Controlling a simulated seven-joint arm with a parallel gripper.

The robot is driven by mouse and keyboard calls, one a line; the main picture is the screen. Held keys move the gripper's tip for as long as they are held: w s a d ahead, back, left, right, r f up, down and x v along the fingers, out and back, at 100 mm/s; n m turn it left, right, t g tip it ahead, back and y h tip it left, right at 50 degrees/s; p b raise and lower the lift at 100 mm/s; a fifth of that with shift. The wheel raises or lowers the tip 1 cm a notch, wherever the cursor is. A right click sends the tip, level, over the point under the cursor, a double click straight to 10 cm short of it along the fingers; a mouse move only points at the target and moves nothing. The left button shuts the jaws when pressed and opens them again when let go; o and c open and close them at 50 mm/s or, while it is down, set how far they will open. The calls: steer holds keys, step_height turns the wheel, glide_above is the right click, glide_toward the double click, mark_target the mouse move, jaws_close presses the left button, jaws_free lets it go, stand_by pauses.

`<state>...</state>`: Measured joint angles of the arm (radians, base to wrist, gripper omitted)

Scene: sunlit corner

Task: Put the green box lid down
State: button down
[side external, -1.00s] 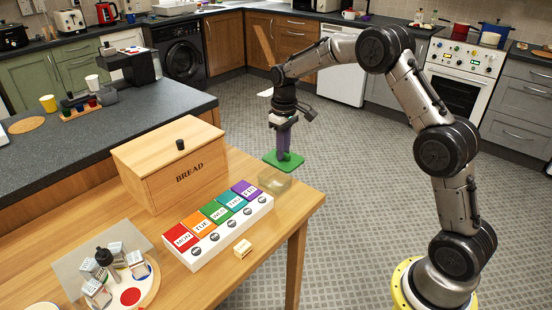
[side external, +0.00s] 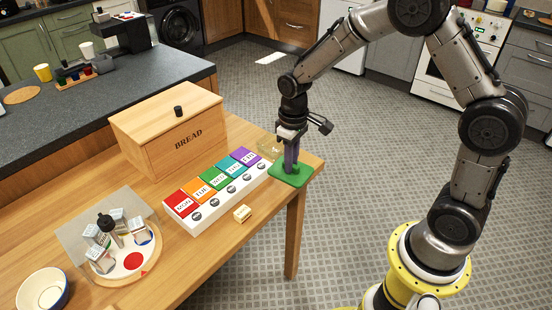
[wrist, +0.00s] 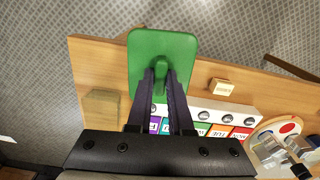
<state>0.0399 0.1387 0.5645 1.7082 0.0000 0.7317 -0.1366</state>
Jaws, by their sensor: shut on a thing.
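The green box lid (side external: 298,180) is a flat green plate with an upright handle, at the right front corner of the wooden table. My gripper (side external: 290,167) points down and is shut on the lid's handle. In the wrist view the lid (wrist: 178,42) shows beyond my finger tips (wrist: 162,80), with its far end past the table edge. I cannot tell whether it touches the table or hovers just over it. A clear container (side external: 268,147) stands behind the lid, partly hidden by my gripper; it also shows in the wrist view (wrist: 101,105).
The weekday box (side external: 232,188) with coloured lids is close to the left of the green lid. A small cream block (side external: 242,213) lies in front of it. The bread box (side external: 165,135) stands behind. A round palette board (side external: 130,278) with bottles and a bowl (side external: 43,290) are at left.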

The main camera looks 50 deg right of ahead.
mark_target(286, 175)
steer(key=shift+m, duration=0.4)
steer(key=f, duration=0.1)
steer(key=a+f, duration=0.1)
steer(key=f, duration=0.2)
steer(key=shift+w+a+f, duration=0.15)
steer(key=shift+a, duration=0.15)
steer(key=shift+w, duration=0.3)
steer(key=shift+s, duration=0.25)
steer(key=shift+n, duration=0.3)
steer(key=d+r, duration=0.1)
steer(key=r, duration=0.1)
steer(key=d+r, duration=0.1)
steer(key=r, duration=0.1)
steer(key=d+r, duration=0.1)
steer(key=r, duration=0.2)
steer(key=shift+w+d, duration=0.1)
steer(key=d+r+m, duration=0.1)
steer(key=d+r, duration=0.5)
steer(key=shift+w+r, duration=0.3)
steer(key=shift+r, duration=0.1)
steer(key=shift+a, duration=0.1)
